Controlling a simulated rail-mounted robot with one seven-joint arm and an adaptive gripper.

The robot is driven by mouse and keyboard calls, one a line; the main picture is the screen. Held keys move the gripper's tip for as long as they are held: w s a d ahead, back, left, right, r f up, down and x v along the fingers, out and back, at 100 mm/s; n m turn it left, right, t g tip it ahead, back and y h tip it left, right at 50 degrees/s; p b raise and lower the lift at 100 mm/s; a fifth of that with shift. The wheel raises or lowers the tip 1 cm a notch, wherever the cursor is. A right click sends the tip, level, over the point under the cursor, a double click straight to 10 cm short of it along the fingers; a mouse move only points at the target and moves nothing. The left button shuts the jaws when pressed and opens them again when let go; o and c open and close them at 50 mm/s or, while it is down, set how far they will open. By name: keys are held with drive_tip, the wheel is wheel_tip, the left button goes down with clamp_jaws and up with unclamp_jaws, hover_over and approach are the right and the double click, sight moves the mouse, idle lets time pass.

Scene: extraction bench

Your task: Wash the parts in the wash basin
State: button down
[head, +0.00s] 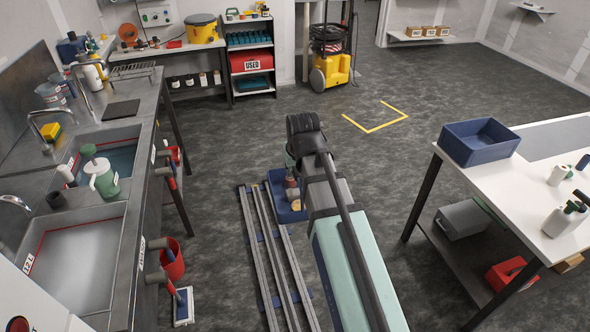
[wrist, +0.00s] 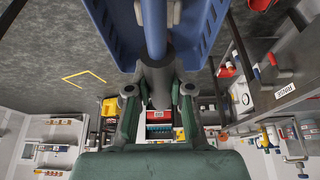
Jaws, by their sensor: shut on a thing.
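My gripper (wrist: 158,98) is shut on the dark grip of a blue basket (wrist: 205,35), seen close up in the wrist view. In the head view the blue basket (head: 291,214) hangs beside my arm, over the floor and rails, partly hidden by the arm. Reddish and grey shapes show in it; I cannot tell exactly what parts they are. Two sunken basins are in the steel counter at left. The far basin (head: 122,135) holds bluish liquid, and a green-and-white jug stands by it. The near basin (head: 80,262) looks empty, with a red line along its wall.
A blue bin (head: 479,142) stands on the white table (head: 545,135) at right, with bottles near it. Handles stick out from the counter's front.

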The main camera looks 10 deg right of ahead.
drive_tip(key=shift+s+a, duration=0.1)
drive_tip(key=shift+s, duration=0.25)
drive_tip(key=w+a+r+n+g+y+p, duration=0.1)
drive_tip(key=w+a+r+n+y+p, duration=0.3)
drive_tip(key=a, duration=1.3)
drive_tip(key=s+a+n+g+h+p, duration=0.1)
drive_tip(key=a+n, duration=0.5)
drive_tip(key=a, duration=1.1)
drive_tip(key=s+a+r+n+g+y+p, duration=0.1)
drive_tip(key=s+a+n+p, duration=0.2)
drive_tip(key=a, duration=0.8)
drive_tip(key=s+a+r+n+g+p, duration=0.1)
drive_tip(key=s+a+n, duration=0.35)
drive_tip(key=a, duration=0.75)
drive_tip(key=s+a+r+n+g+y+p, duration=0.1)
drive_tip(key=s+a, duration=0.4)
drive_tip(key=a, duration=0.6)
wheel_tip(320, 180, down, 21)
drive_tip(key=b, duration=0.7)
drive_tip(key=shift+s+h, duration=0.15)
drive_tip(key=shift+h, duration=0.15)
drive_tip(key=shift+d+r, duration=0.1)
drive_tip(key=shift+r, duration=0.15)
